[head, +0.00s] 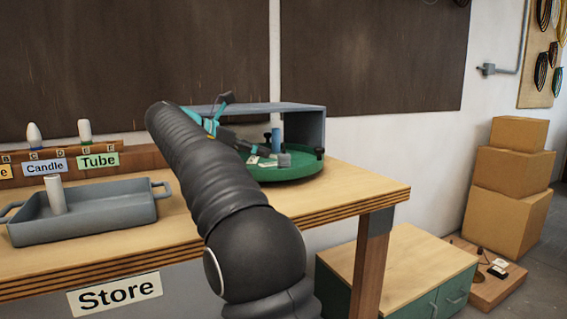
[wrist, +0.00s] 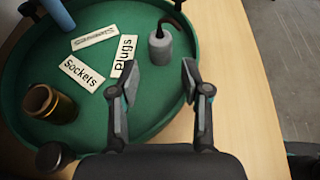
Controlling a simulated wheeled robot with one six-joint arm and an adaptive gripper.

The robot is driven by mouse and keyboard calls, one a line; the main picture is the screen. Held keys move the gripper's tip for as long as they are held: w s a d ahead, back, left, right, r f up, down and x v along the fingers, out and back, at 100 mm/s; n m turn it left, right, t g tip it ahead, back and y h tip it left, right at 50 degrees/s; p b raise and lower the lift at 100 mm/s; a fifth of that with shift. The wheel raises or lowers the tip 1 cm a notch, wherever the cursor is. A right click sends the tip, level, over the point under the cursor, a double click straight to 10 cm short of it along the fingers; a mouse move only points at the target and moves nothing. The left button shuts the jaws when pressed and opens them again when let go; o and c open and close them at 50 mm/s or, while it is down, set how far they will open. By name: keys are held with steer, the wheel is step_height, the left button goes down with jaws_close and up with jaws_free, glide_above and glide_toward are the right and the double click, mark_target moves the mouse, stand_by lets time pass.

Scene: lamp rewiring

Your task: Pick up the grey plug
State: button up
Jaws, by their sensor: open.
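The grey plug (wrist: 159,47) stands on the round green tray (wrist: 102,135) in the wrist view, near the tray's rim, with a dark curved cord at its top. In the head view the plug (head: 284,160) shows as a small grey piece just past my gripper. My gripper (wrist: 160,77) is open and empty. In the wrist view the plug lies ahead of the gap between its two fingertips, and no contact shows. In the head view my gripper (head: 258,152) is over the tray, partly hidden behind my arm.
The tray also holds a "Plugs" card (wrist: 124,56), a "Sockets" card (wrist: 81,73), a brown cylinder (wrist: 50,103) and a blue cylinder (wrist: 57,14). A grey open-fronted housing (head: 306,121) stands behind. A grey bin (head: 110,212) sits left on the bench.

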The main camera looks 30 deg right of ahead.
mark_target(279, 157)
steer(key=shift+b+x, duration=0.6)
steer(key=shift+x, duration=3.25)
steer(key=shift+a+f, duration=0.1)
steer(key=shift+f, duration=0.05)
steer(key=c, duration=0.9)
